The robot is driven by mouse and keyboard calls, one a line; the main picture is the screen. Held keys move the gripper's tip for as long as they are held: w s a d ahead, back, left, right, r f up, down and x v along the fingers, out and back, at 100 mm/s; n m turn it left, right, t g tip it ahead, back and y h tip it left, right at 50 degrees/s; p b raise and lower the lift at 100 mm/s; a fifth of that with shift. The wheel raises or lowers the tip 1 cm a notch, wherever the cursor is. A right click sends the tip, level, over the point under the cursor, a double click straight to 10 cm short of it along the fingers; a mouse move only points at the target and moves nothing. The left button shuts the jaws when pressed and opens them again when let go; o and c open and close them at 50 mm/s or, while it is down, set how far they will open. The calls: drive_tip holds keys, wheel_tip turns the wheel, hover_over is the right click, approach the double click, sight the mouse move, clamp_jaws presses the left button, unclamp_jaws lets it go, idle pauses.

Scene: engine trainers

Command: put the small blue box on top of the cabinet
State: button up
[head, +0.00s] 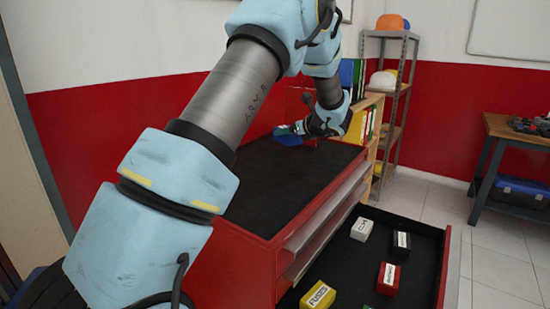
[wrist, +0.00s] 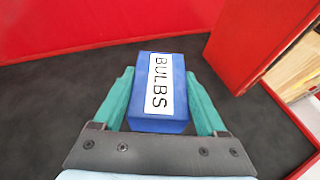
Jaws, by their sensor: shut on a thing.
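The small blue box (wrist: 158,122), with a white label reading BULBS, sits between the green fingers of my gripper (wrist: 160,108) in the wrist view. The fingers are shut on its two sides. In the head view the blue box (head: 289,140) and my gripper (head: 298,129) are over the far part of the cabinet's black top. The red cabinet (head: 235,262) has a black top with a red rim. I cannot tell whether the box touches the top or is just above it.
The cabinet's open drawer (head: 445,262) holds a white box (head: 362,229), a black box (head: 401,243), a red box (head: 388,279) and a yellow box (head: 318,296). A red upright block (wrist: 250,40) stands near the gripper. The near cabinet top is clear.

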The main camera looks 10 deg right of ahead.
sight(288, 166)
wheel_tip(288, 166, down, 8)
drive_tip(key=p, duration=0.2)
drive_tip(key=shift+p, duration=0.35)
drive_tip(key=shift+f, duration=0.3)
drive_tip(key=shift+f, duration=0.2)
drive_tip(key=o, duration=1.4)
drive_tip(key=shift+r, duration=0.1)
drive_tip(key=shift+r, duration=0.15)
drive_tip(key=b+v, duration=0.4)
drive_tip(key=v, duration=0.8)
